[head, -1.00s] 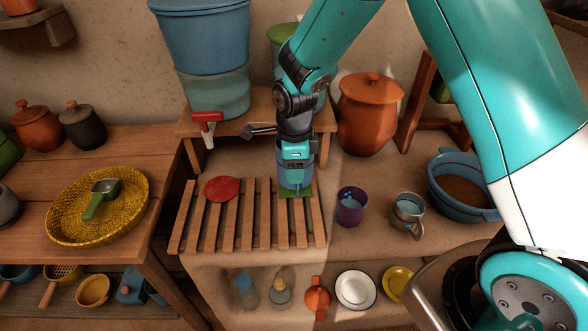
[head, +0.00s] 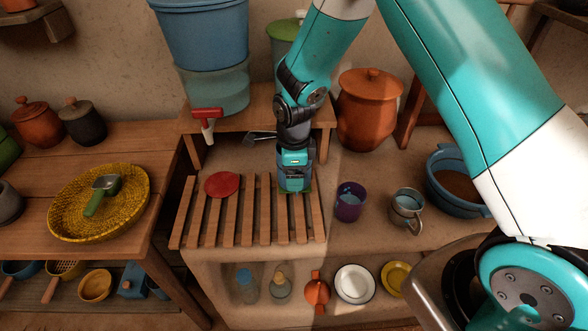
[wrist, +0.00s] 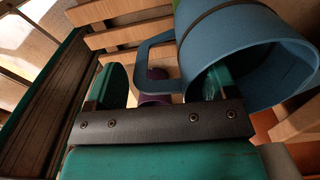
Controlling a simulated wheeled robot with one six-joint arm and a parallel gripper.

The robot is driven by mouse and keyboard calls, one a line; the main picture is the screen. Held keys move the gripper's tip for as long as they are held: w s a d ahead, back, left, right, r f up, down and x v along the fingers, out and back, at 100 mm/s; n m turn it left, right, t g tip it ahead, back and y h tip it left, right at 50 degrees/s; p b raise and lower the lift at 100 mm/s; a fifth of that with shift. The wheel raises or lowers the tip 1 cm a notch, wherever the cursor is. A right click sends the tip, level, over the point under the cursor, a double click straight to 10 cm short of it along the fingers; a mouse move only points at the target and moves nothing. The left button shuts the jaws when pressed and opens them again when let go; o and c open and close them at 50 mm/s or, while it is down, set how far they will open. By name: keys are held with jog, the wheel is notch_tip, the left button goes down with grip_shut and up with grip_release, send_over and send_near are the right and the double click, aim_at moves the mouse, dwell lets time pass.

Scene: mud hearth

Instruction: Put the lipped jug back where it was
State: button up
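The lipped jug is blue, with an angular handle. In the wrist view the jug (wrist: 203,45) fills the upper right, its mouth toward the camera. My gripper (wrist: 165,85) is open there, its fingers wide apart. The handle lies between them, with a gap to the left finger; the right finger overlaps the jug's rim, and I cannot tell if it touches. In the head view my gripper (head: 295,182) points down over the right end of the slatted rack (head: 210,235) and hides most of the jug. A green mat (wrist: 183,14) shows beyond the jug.
A red disc (head: 222,184) lies on the rack's left. A purple cup (head: 350,201), a metal mug (head: 407,205) and a blue basin (head: 455,185) stand to the right. The red-tapped water dispenser (head: 208,85) and a clay pot (head: 370,110) stand behind. The rack's middle is clear.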

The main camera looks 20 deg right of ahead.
jog(key=s+a+r+n+y, duration=0.1)
jog(key=s+r+n, duration=0.2)
jog(key=r, duration=0.6)
jog(key=s+a+r+n, duration=0.15)
jog(key=r+n, duration=0.25)
jog(key=r, duration=0.4)
jog(key=s+a+r+n+y, duration=0.1)
jog(key=s+r+n, duration=0.2)
jog(key=s+n, duration=0.7)
jog(key=s+a+r+n+y, duration=0.1)
jog(key=s+r+n, duration=0.3)
jog(key=s+n, duration=0.6)
jog(key=shift+s+r+n+y+b, duration=0.2)
jog(key=shift+n+y+b, duration=0.35)
jog(key=shift+n, duration=0.45)
jog(key=shift+w, duration=0.1)
dwell(2.0)
